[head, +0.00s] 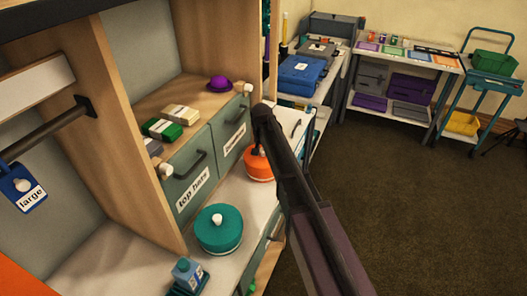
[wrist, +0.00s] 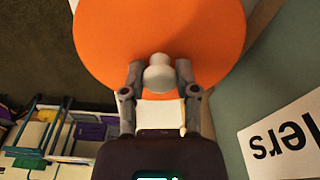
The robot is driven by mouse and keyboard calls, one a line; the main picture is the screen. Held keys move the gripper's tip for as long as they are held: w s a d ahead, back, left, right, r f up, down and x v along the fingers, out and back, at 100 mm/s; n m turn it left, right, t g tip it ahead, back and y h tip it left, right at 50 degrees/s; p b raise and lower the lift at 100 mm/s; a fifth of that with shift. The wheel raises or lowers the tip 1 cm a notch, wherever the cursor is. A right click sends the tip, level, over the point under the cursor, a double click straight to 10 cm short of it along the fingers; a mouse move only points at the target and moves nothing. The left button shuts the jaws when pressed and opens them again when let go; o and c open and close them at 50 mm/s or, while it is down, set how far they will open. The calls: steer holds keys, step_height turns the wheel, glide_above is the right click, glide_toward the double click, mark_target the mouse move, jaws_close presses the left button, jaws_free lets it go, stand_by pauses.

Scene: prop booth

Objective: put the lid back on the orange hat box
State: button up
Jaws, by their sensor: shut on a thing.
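The round orange lid (wrist: 160,28) fills the upper middle of the wrist view. Its pale knob (wrist: 160,66) sits between the two fingers of my gripper (wrist: 159,76), which is shut on it. In the head view the orange hat box (head: 260,171) stands on the white counter below the drawer fronts, partly hidden by my arm. My gripper (head: 257,152) is at its top there, mostly hidden behind my arm. I cannot tell whether the lid touches the box rim or is just above it.
A teal round box (head: 218,231) with a white knob stands nearer on the counter (head: 255,198). Drawers labelled "top hats" (head: 190,180) and "bowlers" (head: 232,135) rise close beside the orange box. A blue stamp-like item (head: 186,272) is at the front.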

steer(key=o, duration=1.1)
steer(key=shift+o, duration=1.4)
steer(key=shift+r, duration=0.2)
steer(key=shift+r+p, duration=3.35)
steer(key=shift+p, duration=0.2)
jaws_close()
